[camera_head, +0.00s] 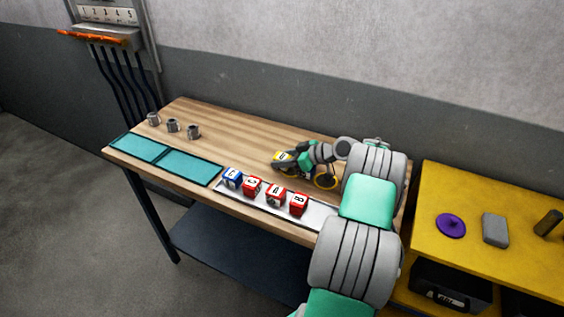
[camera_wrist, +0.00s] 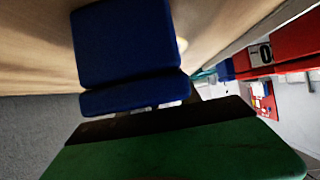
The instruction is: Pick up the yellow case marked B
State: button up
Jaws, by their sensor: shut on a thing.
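My gripper (camera_head: 284,166) is low over the table's right half, behind the row of cases, and shut. A small yellow thing with a pale label (camera_head: 283,156) shows at its jaws in the head view. It looks like the yellow case, but its letter is too small to read. In the wrist view a large blue block shape (camera_wrist: 125,45) fills the upper left, close in front of the green gripper body (camera_wrist: 175,150). I cannot tell whether it is a finger or a held thing.
A light tray (camera_head: 318,220) holds one blue case (camera_head: 232,178) and several red cases (camera_head: 298,204). Teal mats (camera_head: 190,167) lie left. Several metal parts (camera_head: 172,125) stand behind them. A yellow bench (camera_head: 480,190) stands right.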

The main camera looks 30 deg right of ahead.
grip_shut()
